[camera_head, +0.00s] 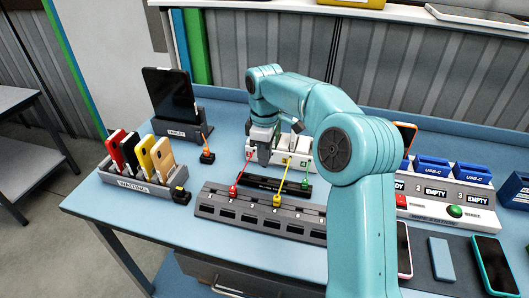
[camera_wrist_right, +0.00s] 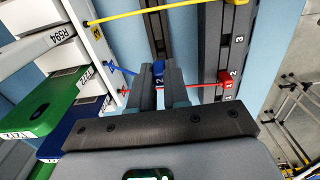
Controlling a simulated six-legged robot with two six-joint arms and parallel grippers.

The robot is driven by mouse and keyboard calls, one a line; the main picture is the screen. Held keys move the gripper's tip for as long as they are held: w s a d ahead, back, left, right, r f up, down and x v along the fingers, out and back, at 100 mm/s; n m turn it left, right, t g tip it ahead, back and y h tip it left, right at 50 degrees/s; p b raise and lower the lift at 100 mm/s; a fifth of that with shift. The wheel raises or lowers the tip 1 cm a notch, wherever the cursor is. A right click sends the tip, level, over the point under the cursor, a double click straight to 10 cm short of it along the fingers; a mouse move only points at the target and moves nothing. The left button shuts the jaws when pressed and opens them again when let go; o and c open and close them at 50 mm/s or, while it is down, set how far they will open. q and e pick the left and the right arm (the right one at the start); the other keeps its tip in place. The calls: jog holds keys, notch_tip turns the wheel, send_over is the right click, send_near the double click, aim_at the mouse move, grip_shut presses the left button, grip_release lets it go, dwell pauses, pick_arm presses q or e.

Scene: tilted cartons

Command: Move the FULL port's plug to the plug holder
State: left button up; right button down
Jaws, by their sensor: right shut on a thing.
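My right gripper (camera_head: 262,150) reaches down in front of the white box (camera_head: 300,153). In the right wrist view the gripper (camera_wrist_right: 160,78) is shut on a blue plug (camera_wrist_right: 158,67). A blue cord end (camera_wrist_right: 112,68) shows on the white box. The narrow black strip (camera_head: 268,184) lies below the gripper; whether the plug touches it cannot be told. The dark numbered rail (camera_head: 262,224) bears a red plug (camera_head: 233,190) and a yellow plug (camera_head: 277,199). The red plug also shows in the wrist view (camera_wrist_right: 226,85). No FULL label is readable. My left gripper is out of view.
Red and yellow cords span from the box to the rail. A waiting rack (camera_head: 140,183) with several phones stands left, near an upright tablet (camera_head: 170,95) and an orange-corded plug block (camera_head: 207,157). EMPTY-labelled docks (camera_head: 455,195) stand right. My arm hides the middle right.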

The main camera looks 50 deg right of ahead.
jog(key=shift+f+b, duration=1.6)
jog(key=shift+f, duration=0.95)
jog(key=shift+f+b, duration=0.35)
jog(key=shift+f, duration=0.3)
dwell(0.4)
jog(key=c, duration=0.6)
grip_release()
jog(key=shift+r, duration=0.1)
notch_tip(320, 180, up, 7)
jog(key=p, duration=0.7)
